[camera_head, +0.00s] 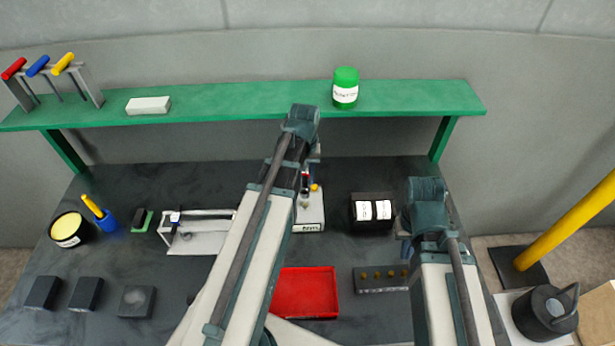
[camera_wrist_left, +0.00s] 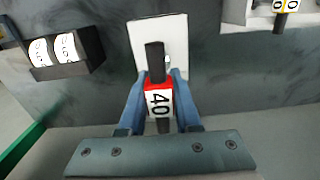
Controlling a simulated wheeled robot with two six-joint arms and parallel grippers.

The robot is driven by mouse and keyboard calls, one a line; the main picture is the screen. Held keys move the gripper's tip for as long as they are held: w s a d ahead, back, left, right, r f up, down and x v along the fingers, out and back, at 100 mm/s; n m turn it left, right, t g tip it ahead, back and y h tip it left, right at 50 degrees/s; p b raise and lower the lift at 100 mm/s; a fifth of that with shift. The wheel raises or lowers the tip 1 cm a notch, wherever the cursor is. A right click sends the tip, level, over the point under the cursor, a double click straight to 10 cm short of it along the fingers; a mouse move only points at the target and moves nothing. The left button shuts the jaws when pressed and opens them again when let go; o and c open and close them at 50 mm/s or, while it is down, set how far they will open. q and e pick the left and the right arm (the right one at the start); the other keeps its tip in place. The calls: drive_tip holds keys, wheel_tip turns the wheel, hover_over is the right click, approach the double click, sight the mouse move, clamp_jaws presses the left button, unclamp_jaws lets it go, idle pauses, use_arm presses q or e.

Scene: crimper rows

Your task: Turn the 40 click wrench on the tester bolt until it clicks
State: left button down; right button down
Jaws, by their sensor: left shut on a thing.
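The 40 click wrench (camera_wrist_left: 159,100), dark with a red band and a white "40" label, is between the blue fingers of my left gripper (camera_wrist_left: 160,108), which is shut on it. The white tester (camera_wrist_left: 148,38) lies beyond the wrench, whose far end overlaps it in the left wrist view. The tester (camera_head: 309,214) also shows in the head view, where my left arm partly covers it. The tester bolt is hidden, so I cannot tell how the wrench sits on it. My right gripper (camera_head: 406,246) hangs over the table's right side; its fingers are mostly hidden.
A black box with two white rolls (camera_head: 372,224) stands right of the tester. A white rack (camera_head: 195,243) with another wrench is to the left. A red tray (camera_head: 310,290) and a block with brass pegs (camera_head: 381,288) lie nearer. A green shelf (camera_head: 240,98) runs behind.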

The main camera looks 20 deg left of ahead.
sight(305, 192)
idle(0.3)
use_arm(q)
drive_tip(key=m, duration=0.3)
drive_tip(key=shift+m, duration=0.3)
drive_tip(key=m, duration=1.1)
drive_tip(key=n, duration=0.3)
drive_tip(key=shift+f+n, duration=0.15)
drive_tip(key=shift+n, duration=0.15)
drive_tip(key=n, duration=0.4)
drive_tip(key=shift+f+b, duration=0.15)
drive_tip(key=shift+b, duration=0.15)
drive_tip(key=n, duration=0.7)
drive_tip(key=shift+f, duration=0.2)
wheel_tip(305, 192, down, 3)
drive_tip(key=b, duration=0.3)
drive_tip(key=shift+r, duration=0.1)
drive_tip(key=shift+f+b, duration=1.05)
drive_tip(key=shift+b, duration=0.1)
